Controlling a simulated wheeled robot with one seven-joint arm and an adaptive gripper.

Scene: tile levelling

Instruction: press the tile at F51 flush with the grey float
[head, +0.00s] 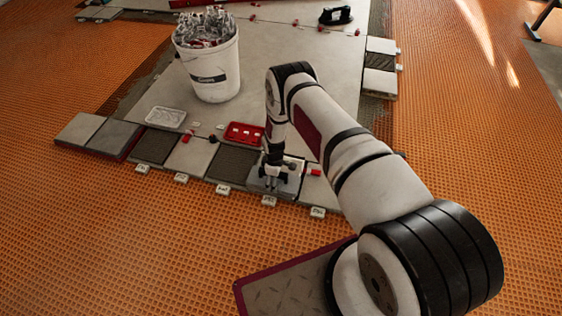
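My gripper (271,185) points down at the front tile row, just behind a small label (269,201) that is too small to read surely. A grey slab, which looks like the grey float (288,188), lies under the fingers on the tile there. The fingers are at the middle of the float; whether they are closed on its handle is too small to tell. The tile under the float is mostly hidden. A pale corner (294,164) shows behind the float. I cannot tell whether that tile is flush with its neighbours.
A red tray (244,133) lies just behind my gripper, with a clear tray (166,117) further left. A white bucket (211,72) full of clips stands behind. Small red pieces (315,172) sit at tile joints. Orange matting (130,240) in front is clear.

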